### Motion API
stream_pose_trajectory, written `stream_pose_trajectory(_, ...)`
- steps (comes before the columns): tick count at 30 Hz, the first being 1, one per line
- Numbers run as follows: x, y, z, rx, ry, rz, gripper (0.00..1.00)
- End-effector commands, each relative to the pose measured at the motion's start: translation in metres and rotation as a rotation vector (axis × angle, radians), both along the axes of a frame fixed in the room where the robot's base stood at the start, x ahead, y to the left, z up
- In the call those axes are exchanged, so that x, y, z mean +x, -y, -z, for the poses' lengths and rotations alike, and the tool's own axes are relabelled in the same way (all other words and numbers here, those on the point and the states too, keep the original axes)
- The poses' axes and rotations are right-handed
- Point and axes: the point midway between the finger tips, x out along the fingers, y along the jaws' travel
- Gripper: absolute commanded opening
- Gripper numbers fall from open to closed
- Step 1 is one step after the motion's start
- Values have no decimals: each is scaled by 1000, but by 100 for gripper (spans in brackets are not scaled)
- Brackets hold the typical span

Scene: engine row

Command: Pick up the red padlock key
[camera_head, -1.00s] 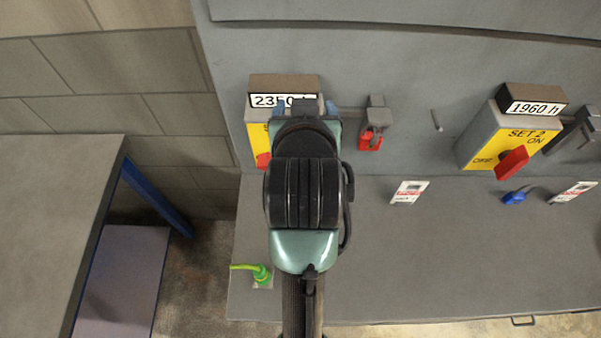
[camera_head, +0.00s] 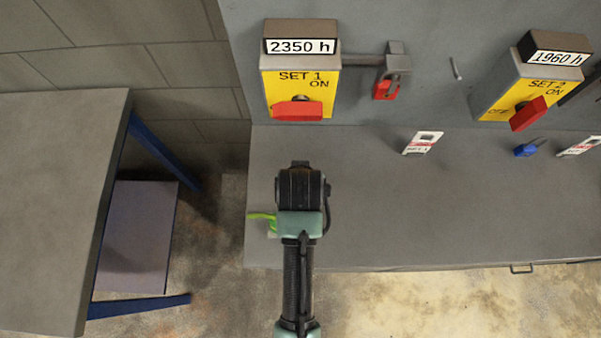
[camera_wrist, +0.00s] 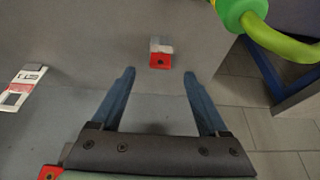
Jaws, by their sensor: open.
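In the wrist view a small red piece with a dark spot and a pale grey end (camera_wrist: 160,59) lies on the grey surface. It looks like the red key, but its shape is too small to be certain. It shows between and beyond my gripper's (camera_wrist: 158,82) two blue fingers, which are apart and empty. The fingers do not touch it. In the head view my arm hides that spot and the fingertips; my gripper's body (camera_head: 300,190) is over the bench. A red padlock (camera_head: 386,88) hangs from the hasp right of the SET 1 switch.
The grey bench (camera_head: 440,215) holds a white tag (camera_head: 422,143), a blue key (camera_head: 526,149) and another tag (camera_head: 578,148). A green item (camera_head: 264,219) lies by my gripper and shows close in the wrist view (camera_wrist: 262,27). A grey table (camera_head: 60,190) stands left.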

Motion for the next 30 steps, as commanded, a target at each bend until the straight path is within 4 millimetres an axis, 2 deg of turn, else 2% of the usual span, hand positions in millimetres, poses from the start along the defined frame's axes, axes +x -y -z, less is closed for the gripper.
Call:
stream_pose_trajectory(5,5,0,9,0,-2,0,78)
stream_pose_trajectory(15,21,0,42,0,-1,0,78)
stream_pose_trajectory(25,23,0,47,0,1,0,78)
stream_pose_trajectory(30,23,0,47,0,1,0,47)
